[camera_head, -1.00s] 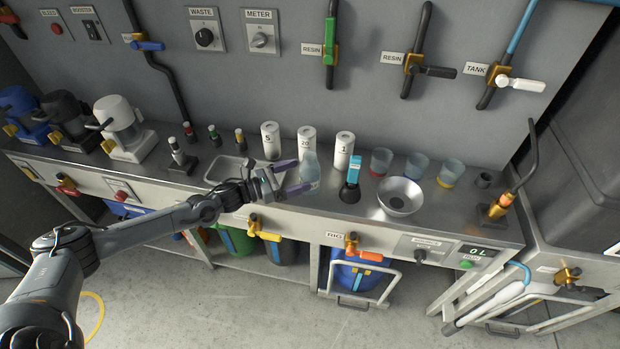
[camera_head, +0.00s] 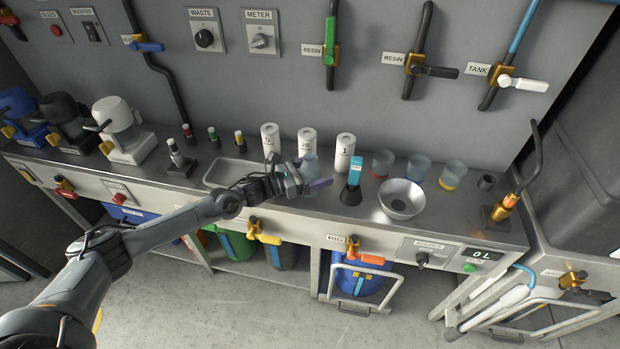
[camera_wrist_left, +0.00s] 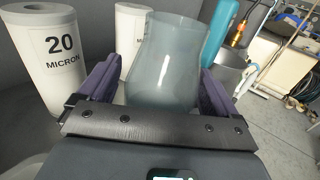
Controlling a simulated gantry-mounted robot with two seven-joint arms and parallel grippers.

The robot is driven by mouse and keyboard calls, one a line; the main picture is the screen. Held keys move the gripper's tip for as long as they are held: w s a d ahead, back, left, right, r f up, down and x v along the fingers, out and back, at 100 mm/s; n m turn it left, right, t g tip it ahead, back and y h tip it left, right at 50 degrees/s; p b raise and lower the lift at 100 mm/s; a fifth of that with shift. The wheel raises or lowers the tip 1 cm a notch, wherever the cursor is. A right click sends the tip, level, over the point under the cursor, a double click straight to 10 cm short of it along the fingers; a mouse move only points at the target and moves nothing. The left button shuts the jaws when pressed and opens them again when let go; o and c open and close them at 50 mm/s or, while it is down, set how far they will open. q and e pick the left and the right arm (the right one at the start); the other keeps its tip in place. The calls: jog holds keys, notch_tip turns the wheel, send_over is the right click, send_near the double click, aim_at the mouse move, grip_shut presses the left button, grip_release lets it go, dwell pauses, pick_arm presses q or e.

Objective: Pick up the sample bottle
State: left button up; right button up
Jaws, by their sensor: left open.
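The sample bottle (camera_head: 311,170) is a clear, bluish vessel standing on the steel counter. In the left wrist view the bottle (camera_wrist_left: 165,62) is large and upright, with its wide body between the two purple fingers. My left gripper (camera_head: 306,175) is open around it, one finger on each side; in the left wrist view the gripper (camera_wrist_left: 160,85) shows a small gap to the left finger, and I cannot tell whether the right finger touches. The bottle's base is hidden behind the gripper's dark front edge. My right gripper is in neither view.
White filter cylinders (camera_head: 307,141) stand close behind the bottle. A black-based device with a blue top (camera_head: 354,175) stands just right, then a metal bowl (camera_head: 401,198) and several coloured cups (camera_head: 417,167). A shallow metal tray (camera_head: 216,173) lies left.

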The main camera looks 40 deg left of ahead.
pick_arm(q)
jog(key=c, duration=1)
jog(key=shift+c, duration=0.8)
jog(key=shift+r, duration=0.25)
